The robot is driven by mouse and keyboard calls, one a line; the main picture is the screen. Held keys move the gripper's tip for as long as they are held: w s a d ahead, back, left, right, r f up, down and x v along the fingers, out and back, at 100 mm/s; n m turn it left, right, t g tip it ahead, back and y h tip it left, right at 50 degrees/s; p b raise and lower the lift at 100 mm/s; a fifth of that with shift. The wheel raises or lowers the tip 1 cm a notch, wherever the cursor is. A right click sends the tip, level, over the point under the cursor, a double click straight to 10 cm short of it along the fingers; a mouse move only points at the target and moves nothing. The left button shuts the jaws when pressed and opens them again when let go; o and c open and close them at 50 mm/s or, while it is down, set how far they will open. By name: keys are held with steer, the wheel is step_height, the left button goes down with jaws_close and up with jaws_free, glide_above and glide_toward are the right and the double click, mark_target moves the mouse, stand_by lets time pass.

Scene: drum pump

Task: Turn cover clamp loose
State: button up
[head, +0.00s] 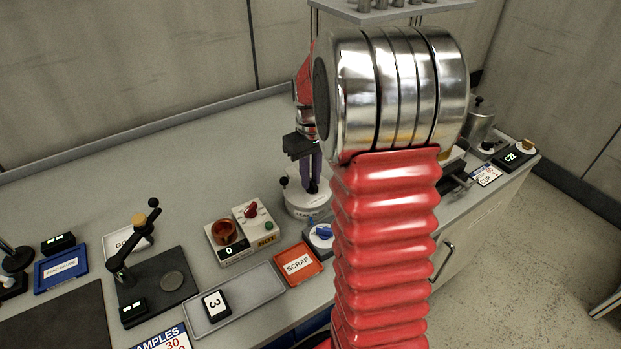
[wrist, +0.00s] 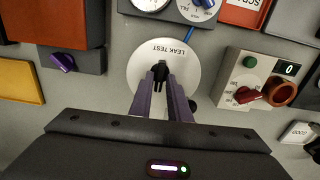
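A round white leak-test station stands on the bench (head: 305,203); in the wrist view its white disc reads LEAK TEST (wrist: 180,50). A small black upright part, which looks like the clamp handle, stands on the disc (wrist: 160,70). My gripper (head: 312,183) has purple fingers and points down over the station. In the wrist view the fingertips (wrist: 161,84) lie on either side of the black part, close to it. I cannot tell whether they touch it. My red arm sleeve hides part of the bench right of the station in the head view.
A control box with a red knob and copper cup (head: 242,233) stands left of the station. A blue-knobbed dial (head: 320,236) and red SCRAP tray (head: 298,264) are in front. A grey tray (head: 238,304) and black stand (head: 155,282) lie further left. The bench behind is clear.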

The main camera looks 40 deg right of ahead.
mark_target(311, 182)
steer(key=shift+o, duration=1.3)
steer(key=shift+s+f, duration=0.1)
steer(key=shift+s, duration=0.05)
step_height(311, 182, up, 14)
steer(key=shift+f, duration=0.15)
